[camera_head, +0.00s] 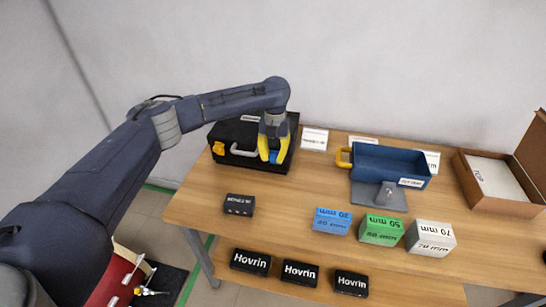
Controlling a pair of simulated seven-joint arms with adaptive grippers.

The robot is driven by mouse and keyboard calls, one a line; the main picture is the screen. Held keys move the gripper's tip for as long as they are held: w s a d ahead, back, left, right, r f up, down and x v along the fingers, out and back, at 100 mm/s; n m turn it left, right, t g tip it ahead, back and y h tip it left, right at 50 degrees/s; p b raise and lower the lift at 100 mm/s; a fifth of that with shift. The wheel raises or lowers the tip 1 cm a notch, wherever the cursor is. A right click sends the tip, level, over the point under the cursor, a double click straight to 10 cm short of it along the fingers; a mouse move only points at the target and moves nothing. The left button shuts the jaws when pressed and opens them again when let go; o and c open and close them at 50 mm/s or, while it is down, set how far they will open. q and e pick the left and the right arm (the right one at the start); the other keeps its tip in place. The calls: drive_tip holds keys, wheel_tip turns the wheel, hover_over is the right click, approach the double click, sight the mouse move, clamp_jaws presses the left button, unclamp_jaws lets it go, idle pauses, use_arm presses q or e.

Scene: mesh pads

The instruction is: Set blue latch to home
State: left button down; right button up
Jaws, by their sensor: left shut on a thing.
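The blue latch (274,156) is a small blue piece on the front of a black case (225,131) at the back left of the table. My left gripper (273,158) comes down over the right part of the case, its yellow fingers shut on the blue latch. The fingers hide part of the latch, so its exact position cannot be told. A yellow latch (218,148) and a grey handle (243,151) show to its left on the same case.
A blue bin with a yellow handle (391,163) stands on a grey base to the right. A cardboard box (499,182) is at the far right. Blue (332,221), green (381,229) and white (430,238) blocks and black Hovrin boxes (300,273) lie nearer. A small black box (239,205) is left of centre.

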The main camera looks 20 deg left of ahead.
sight(274, 151)
use_arm(q)
drive_tip(key=c, duration=1.2)
unclamp_jaws()
drive_tip(key=shift+o, duration=0.2)
wheel_tip(274, 151, up, 12)
drive_tip(key=w, duration=0.1)
drive_tip(key=shift+w, duration=0.3)
drive_tip(key=shift+a+f, duration=0.1)
